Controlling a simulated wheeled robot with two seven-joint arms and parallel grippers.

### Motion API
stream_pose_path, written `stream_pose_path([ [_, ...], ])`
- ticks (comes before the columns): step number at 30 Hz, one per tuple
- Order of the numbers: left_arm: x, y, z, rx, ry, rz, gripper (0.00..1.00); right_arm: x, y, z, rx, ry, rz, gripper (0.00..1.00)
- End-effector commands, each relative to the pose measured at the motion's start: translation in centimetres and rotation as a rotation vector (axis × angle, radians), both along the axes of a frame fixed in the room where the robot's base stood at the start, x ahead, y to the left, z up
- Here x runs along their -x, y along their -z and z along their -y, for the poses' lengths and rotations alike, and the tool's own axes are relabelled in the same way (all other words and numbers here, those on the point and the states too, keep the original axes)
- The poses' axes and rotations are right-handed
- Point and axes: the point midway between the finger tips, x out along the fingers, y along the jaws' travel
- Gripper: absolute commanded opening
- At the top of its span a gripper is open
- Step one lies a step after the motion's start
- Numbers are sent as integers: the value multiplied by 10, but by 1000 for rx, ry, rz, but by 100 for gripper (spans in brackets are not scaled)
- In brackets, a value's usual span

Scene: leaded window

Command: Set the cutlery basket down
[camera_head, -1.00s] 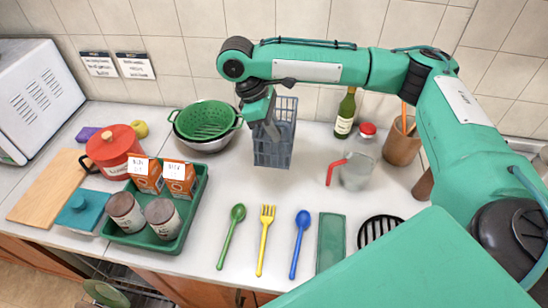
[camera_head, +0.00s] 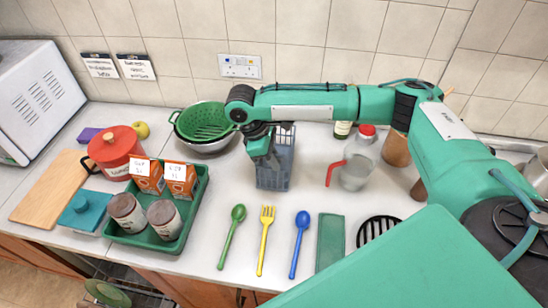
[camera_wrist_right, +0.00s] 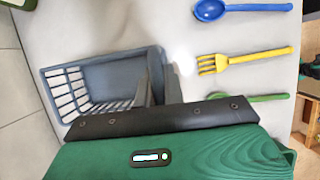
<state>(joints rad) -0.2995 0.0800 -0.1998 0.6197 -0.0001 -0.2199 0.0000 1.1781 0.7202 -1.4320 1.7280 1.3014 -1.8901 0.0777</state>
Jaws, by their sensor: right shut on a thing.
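The grey-blue cutlery basket (camera_head: 275,175) with slatted sides is upright in the head view, near the middle of the counter. My right gripper (camera_head: 267,160) is shut on its wall from above. In the right wrist view the basket (camera_wrist_right: 95,85) looks empty, and my right gripper's fingers (camera_wrist_right: 158,85) close on its edge. The basket's base is at or very near the counter (camera_head: 330,190); I cannot tell whether it touches. My left gripper is not in view.
A green colander (camera_head: 204,120) in a bowl stands left of the basket. A jug (camera_head: 356,165) with a red handle stands to its right. A green spoon (camera_head: 231,238), yellow fork (camera_head: 265,240) and blue spoon (camera_head: 299,243) lie in front. Bare counter lies between.

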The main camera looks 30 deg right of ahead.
Motion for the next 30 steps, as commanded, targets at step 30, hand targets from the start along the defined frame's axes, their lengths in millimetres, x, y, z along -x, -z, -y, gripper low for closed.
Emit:
stream_pose_path([
  [30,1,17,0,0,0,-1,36,-21,-77,-25,0,-2,5,32],
])
